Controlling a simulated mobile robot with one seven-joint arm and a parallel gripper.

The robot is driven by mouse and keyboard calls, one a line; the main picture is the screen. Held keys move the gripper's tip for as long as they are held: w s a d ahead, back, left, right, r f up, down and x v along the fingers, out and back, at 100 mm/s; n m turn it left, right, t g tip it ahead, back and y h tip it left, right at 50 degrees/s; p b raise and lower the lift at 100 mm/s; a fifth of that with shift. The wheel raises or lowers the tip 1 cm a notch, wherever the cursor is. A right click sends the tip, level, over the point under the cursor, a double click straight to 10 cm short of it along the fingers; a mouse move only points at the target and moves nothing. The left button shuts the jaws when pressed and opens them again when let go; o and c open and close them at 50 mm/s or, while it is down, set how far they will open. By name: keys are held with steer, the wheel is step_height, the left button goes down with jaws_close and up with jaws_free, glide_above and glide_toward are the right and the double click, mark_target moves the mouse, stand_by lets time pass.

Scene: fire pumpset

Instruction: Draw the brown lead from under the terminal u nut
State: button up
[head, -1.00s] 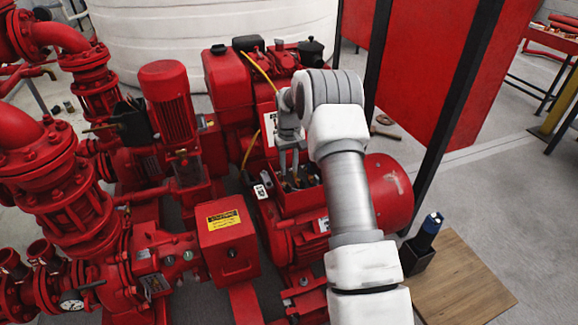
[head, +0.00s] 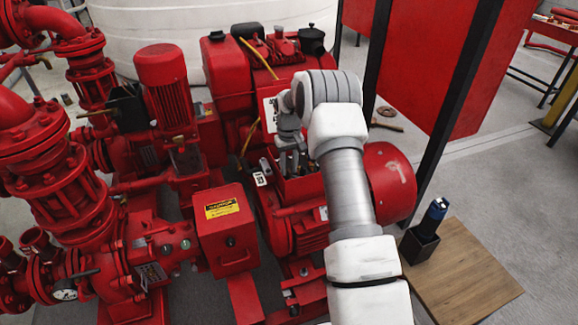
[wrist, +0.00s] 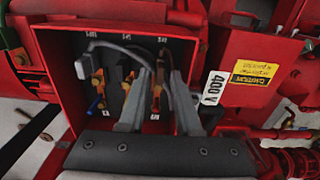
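The open red terminal box (wrist: 52,75) on the motor fills the left half of the wrist view; it also shows in the head view (head: 302,187). Inside are three brass-coloured terminals, a grey lead (wrist: 110,45) arching across the top and a dark lead at the right. My gripper (wrist: 160,78) reaches into the box with its two grey fingers apart. An orange-brown piece (wrist: 157,92) shows in the gap between them, and I see no finger closed on it. I cannot clearly tell the brown lead or the u nut. In the head view my gripper (head: 291,163) is over the box.
A white 400 V label (wrist: 213,87) and a yellow caution label (wrist: 254,73) are right of the box in the wrist view. The red motor (head: 390,183) and red pumps crowd the head view. A wooden table (head: 465,270) with a black holder (head: 418,247) stands at lower right.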

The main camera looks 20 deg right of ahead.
jaws_close()
steer(key=shift+s, duration=0.1)
steer(key=shift+s+r, duration=0.1)
steer(key=shift+s, duration=1)
steer(key=shift+s, duration=0.1)
step_height(320, 180, up, 10)
steer(key=p, duration=0.7)
stand_by(0.5)
